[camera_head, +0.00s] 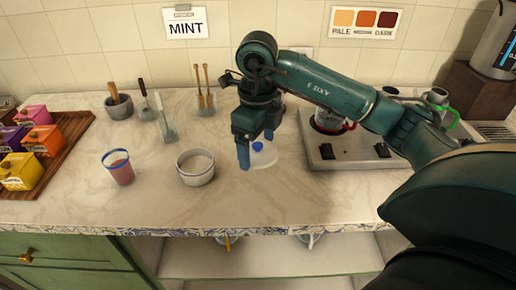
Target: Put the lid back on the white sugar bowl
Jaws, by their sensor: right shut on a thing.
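The white sugar bowl (195,177) stands open and upright near the middle of the counter, with its inside visible. The lid (267,158), whitish with a blue knob, is at my right gripper, to the right of the bowl. My right gripper (256,150) points down and is shut on the lid. The fingers partly hide the lid, and I cannot tell whether it touches the counter. My left gripper is not in view.
A blue-rimmed cup (119,168) stands left of the bowl. A wooden tray (72,152) with colourful boxes is at far left. A mortar (119,107) and a utensil holder (205,105) stand behind. A stove plate (345,152) with a pot is at right. The front counter is clear.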

